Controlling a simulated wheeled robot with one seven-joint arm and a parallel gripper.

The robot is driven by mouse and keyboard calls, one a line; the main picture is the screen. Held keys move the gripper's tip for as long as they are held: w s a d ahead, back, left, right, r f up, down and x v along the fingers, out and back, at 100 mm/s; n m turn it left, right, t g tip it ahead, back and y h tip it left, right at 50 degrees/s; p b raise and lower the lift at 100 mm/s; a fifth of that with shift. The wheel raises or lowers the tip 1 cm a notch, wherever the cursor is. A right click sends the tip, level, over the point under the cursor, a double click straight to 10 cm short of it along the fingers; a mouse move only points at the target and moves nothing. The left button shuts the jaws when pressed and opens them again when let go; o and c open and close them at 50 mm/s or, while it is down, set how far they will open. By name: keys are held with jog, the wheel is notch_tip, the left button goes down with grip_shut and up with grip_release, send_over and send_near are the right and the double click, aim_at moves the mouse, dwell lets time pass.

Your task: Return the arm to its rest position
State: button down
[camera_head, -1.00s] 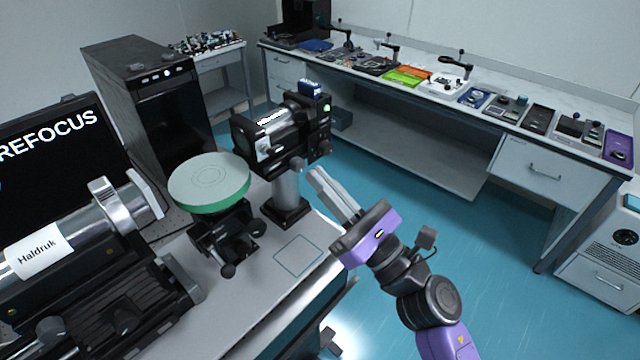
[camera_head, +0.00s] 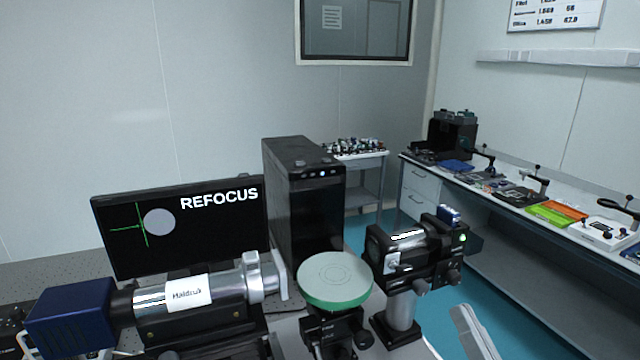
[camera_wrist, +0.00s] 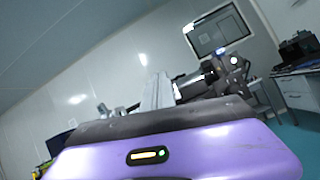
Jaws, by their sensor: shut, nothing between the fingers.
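My gripper (camera_head: 472,330) shows only by its grey fingers at the bottom edge of the head view, right of the black camera-like instrument (camera_head: 408,250) on its post. The fingers lie together with nothing between them. In the wrist view, my gripper (camera_wrist: 155,90) shows its purple housing and its fingers pointing away, toward the wall and the instrument. It is apart from everything visible. The rest of my arm is out of the head view.
A round green-rimmed stage (camera_head: 335,280), a labelled silver cylinder (camera_head: 205,292) and a monitor reading REFOCUS (camera_head: 180,225) stand on the near table. A black tower (camera_head: 303,200) stands behind. The long side bench (camera_head: 560,225) holds several tools. Blue floor lies between.

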jog(key=s+f+m+g+h, duration=0.2)
jog(key=s+f+m, duration=0.4)
jog(key=s+m, duration=0.4)
jog(key=s+a+f+m+g+h, duration=0.1)
jog(key=s+f+m+g+h, duration=0.1)
jog(key=s+f+m, duration=0.4)
jog(key=s+a+f+m+g+h+b, duration=0.1)
jog(key=s+f+m+g, duration=0.3)
jog(key=s+m, duration=1.2)
jog(key=f+m+h, duration=0.1)
jog(key=m, duration=0.3)
jog(key=shift+a+f+h, duration=0.25)
jog(key=shift+f+h, duration=0.05)
jog(key=shift+f, duration=0.1)
